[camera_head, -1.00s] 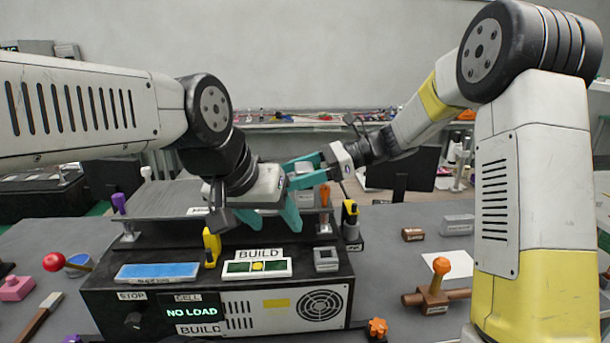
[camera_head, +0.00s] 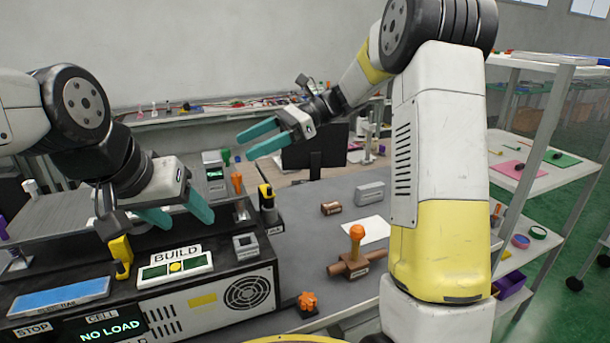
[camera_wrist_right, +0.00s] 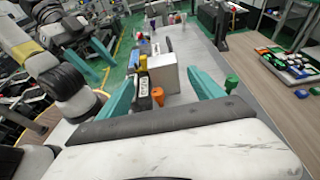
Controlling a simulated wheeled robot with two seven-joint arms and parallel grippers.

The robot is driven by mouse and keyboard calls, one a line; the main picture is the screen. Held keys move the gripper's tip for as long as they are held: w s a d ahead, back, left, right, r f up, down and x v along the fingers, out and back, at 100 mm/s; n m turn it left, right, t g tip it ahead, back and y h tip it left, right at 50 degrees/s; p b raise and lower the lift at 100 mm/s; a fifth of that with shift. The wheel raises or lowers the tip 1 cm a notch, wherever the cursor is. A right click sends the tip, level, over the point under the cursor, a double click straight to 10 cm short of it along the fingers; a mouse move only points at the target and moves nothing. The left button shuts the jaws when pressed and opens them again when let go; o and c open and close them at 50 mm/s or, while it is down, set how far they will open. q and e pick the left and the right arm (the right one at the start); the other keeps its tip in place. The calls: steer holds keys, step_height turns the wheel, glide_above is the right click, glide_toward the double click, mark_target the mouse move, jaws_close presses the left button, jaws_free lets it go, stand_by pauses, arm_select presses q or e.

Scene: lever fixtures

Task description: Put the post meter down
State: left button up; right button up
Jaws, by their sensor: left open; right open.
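The post meter appears to be the small grey box with a lit green display (camera_head: 213,172). It stands upright on the raised back deck of the black fixture (camera_head: 215,275). My right gripper (camera_head: 246,142) is open and empty, above and to the right of the meter, apart from it. In the right wrist view a pale box, likely the meter (camera_wrist_right: 164,76), shows beyond and between the open fingers. My left gripper (camera_head: 182,218) is open above the fixture, in front of the deck, with nothing visible between its fingers.
An orange-handled lever (camera_head: 237,183) and a yellow-and-black switch (camera_head: 266,197) stand to the meter's right. A green knob (camera_head: 226,157) is just behind it. A brown T-shaped fixture with an orange knob (camera_head: 356,256) sits on the grey table, which has free room around it.

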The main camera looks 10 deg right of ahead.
steer(key=s+d+f+n+t+h, duration=0.2)
steer(key=s+d+n+t+h, duration=0.3)
steer(key=s, duration=0.5)
steer(key=s+d+f+n+t+h, duration=0.2)
steer(key=s+d+n+t+h, duration=0.3)
steer(key=s+d+n, duration=0.5)
steer(key=shift+s+d+h, duration=0.15)
steer(key=shift+d+h, duration=0.55)
steer(key=shift+d, duration=0.55)
